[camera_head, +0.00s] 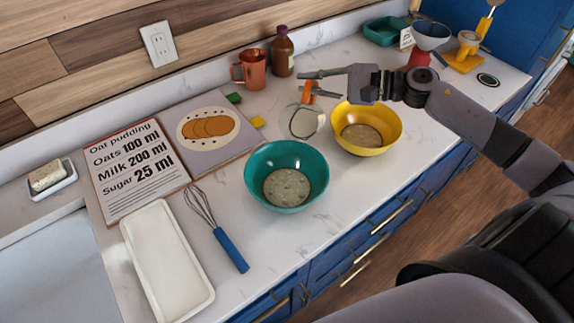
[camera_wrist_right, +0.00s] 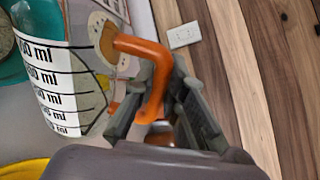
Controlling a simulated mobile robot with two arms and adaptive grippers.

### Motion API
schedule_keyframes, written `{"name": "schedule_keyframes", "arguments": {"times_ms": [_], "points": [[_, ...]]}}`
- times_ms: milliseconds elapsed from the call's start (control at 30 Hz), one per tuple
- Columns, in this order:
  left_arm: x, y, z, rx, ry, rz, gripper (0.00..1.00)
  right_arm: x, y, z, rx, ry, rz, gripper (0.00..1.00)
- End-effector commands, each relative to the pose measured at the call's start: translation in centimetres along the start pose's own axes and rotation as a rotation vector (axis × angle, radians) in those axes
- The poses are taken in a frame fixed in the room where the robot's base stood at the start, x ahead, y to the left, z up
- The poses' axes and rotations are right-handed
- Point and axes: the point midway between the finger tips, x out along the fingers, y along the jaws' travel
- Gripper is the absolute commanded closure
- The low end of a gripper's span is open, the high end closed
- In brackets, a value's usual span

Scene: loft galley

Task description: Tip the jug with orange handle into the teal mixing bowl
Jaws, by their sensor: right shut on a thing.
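The clear jug (camera_head: 294,122) has an orange handle and stands out behind the teal mixing bowl, left of the yellow bowl. In the right wrist view the jug (camera_wrist_right: 82,95) shows dark ml marks on a white band. My right gripper (camera_head: 308,84) is shut on the orange handle (camera_wrist_right: 150,72). The teal mixing bowl (camera_head: 259,180) stands on the counter in front of the jug, with a pale speckled layer at its bottom. I cannot tell how much the jug holds or whether its base touches the counter. My left gripper is not in view.
The yellow bowl (camera_head: 388,141) stands close right of the jug. A copper mug (camera_head: 252,70) and brown bottle (camera_head: 282,52) stand behind. A whisk (camera_head: 229,247), white tray (camera_head: 204,297), recipe board (camera_head: 133,170) and picture book (camera_head: 242,139) lie to the left. The front counter right of the teal bowl is clear.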

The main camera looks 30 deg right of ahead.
Motion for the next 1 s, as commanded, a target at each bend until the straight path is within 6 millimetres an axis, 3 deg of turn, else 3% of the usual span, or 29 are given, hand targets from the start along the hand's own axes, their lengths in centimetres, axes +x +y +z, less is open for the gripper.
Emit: {"name": "schedule_keyframes", "arguments": {"times_ms": [1000], "points": [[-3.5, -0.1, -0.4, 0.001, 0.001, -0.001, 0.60, 0.1, 0.5, 2.1, -0.199, 0.038, -0.001, 1.00]]}}
